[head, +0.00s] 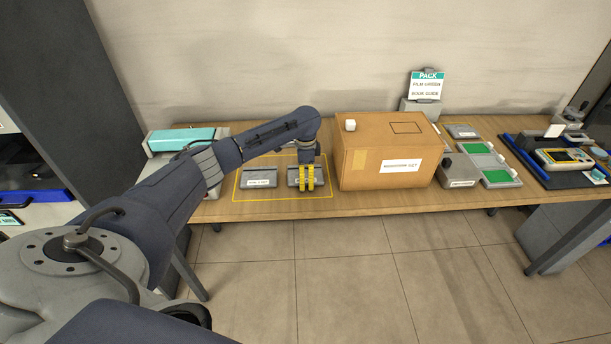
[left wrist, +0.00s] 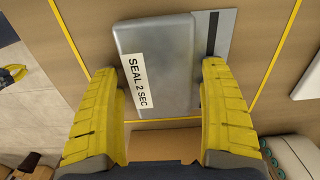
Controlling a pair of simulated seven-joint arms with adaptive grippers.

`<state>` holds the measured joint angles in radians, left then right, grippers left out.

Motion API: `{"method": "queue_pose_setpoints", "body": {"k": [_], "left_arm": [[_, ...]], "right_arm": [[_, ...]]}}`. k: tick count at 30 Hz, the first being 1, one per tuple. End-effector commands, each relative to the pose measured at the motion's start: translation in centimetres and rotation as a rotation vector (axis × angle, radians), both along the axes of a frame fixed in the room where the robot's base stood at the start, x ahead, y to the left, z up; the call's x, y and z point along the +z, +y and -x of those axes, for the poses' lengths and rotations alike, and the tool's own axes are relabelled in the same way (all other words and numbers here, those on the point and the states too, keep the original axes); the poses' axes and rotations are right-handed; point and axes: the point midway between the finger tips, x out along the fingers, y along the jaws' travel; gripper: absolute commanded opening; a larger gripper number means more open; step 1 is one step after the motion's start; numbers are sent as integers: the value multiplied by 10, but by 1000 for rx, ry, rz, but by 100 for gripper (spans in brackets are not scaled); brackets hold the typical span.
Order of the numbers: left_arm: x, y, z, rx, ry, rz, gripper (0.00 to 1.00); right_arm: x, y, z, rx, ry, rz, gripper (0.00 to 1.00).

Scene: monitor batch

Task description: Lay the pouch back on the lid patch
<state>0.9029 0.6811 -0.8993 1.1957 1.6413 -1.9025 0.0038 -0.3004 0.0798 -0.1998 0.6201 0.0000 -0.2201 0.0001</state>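My left gripper (head: 305,178) is over the right-hand grey block in the yellow outline on the table. In the left wrist view its yellow fingers (left wrist: 160,85) stand wide apart on either side of a silvery slab (left wrist: 165,65) labelled "SEAL 2 SEC". I cannot tell whether they touch it. The cardboard box (head: 360,175) stands just right of the gripper, with a dark outlined patch (head: 406,128) on its lid; the patch looks bare. I cannot make out which thing is the pouch. At the wrist view's left edge, a yellow piece (left wrist: 12,75) looks like my right gripper.
A small white block (head: 350,125) sits on the lid's left part. A second grey block (head: 260,177) with a label lies left of my gripper. A teal-topped machine (head: 180,138) is further left. Green-topped trays (head: 490,162) and a grey box (head: 458,170) are right of the carton.

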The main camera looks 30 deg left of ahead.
Motion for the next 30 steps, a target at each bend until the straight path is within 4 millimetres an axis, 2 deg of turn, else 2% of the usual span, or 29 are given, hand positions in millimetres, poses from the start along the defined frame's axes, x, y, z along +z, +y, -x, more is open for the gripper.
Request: {"method": "queue_pose_setpoints", "body": {"k": [3, 14, 20, 30], "left_arm": [[0, 0, 0, 0, 0, 0, 91], [5, 0, 0, 0, 0, 0, 91], [31, 1, -1, -1, -3, -1, 91], [89, 1, -1, -1, -3, -1, 91]], "right_arm": [[0, 0, 0, 0, 0, 0, 0], [0, -2, -1, 1, -1, 2, 0], [0, -1, 0, 1, 0, 1, 0], [0, 0, 0, 0, 0, 0, 0]]}}
